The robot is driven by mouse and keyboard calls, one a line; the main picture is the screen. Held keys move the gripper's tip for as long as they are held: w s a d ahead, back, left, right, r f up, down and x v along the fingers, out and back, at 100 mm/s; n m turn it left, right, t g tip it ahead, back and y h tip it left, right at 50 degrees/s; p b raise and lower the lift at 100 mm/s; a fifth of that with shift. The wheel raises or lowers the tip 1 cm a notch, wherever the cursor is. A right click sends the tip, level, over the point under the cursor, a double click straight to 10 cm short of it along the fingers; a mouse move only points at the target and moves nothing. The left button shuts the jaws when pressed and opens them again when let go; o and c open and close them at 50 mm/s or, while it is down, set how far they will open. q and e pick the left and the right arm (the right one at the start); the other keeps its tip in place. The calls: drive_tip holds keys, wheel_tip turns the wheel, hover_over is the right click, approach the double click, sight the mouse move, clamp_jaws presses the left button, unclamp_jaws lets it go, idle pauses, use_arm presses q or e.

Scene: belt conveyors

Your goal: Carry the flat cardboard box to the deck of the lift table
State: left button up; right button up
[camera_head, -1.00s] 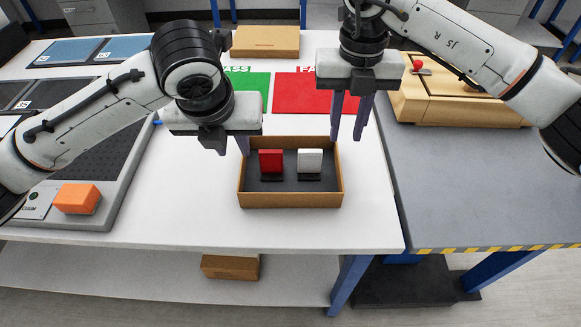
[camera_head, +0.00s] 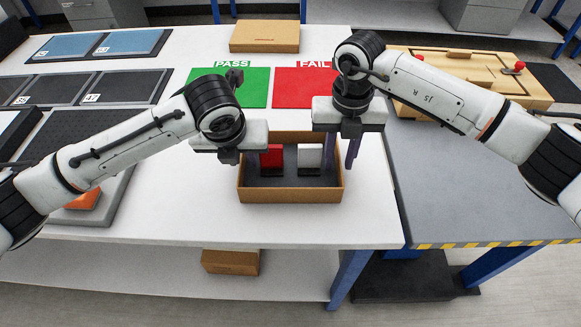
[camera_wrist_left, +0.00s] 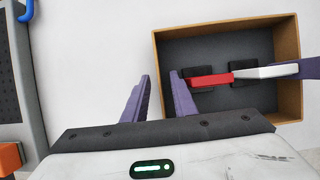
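An open, shallow cardboard box (camera_head: 290,196) with a dark lining sits on the white table; a red piece (camera_head: 272,157) and a white piece (camera_head: 309,156) stand in it. My left gripper (camera_wrist_left: 160,88) is open at its left wall, with one finger outside and one inside in the left wrist view. My right gripper (camera_head: 342,150) is open at the right wall, its fingers apart. Neither visibly clamps a wall. A closed flat cardboard box (camera_head: 265,36) lies at the table's back. The grey lift table deck (camera_head: 450,205), with a yellow-black edge, is at the right.
Green PASS (camera_head: 228,90) and red FAIL (camera_head: 303,90) mats lie behind the open box. A wooden fixture (camera_head: 475,80) occupies the deck's back; its front is clear. An orange block (camera_head: 84,200) is at left, partly hidden by my arm. Another cardboard box (camera_head: 230,262) is on the lower shelf.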

use_arm(q)
clamp_jaws()
use_arm(e)
clamp_jaws()
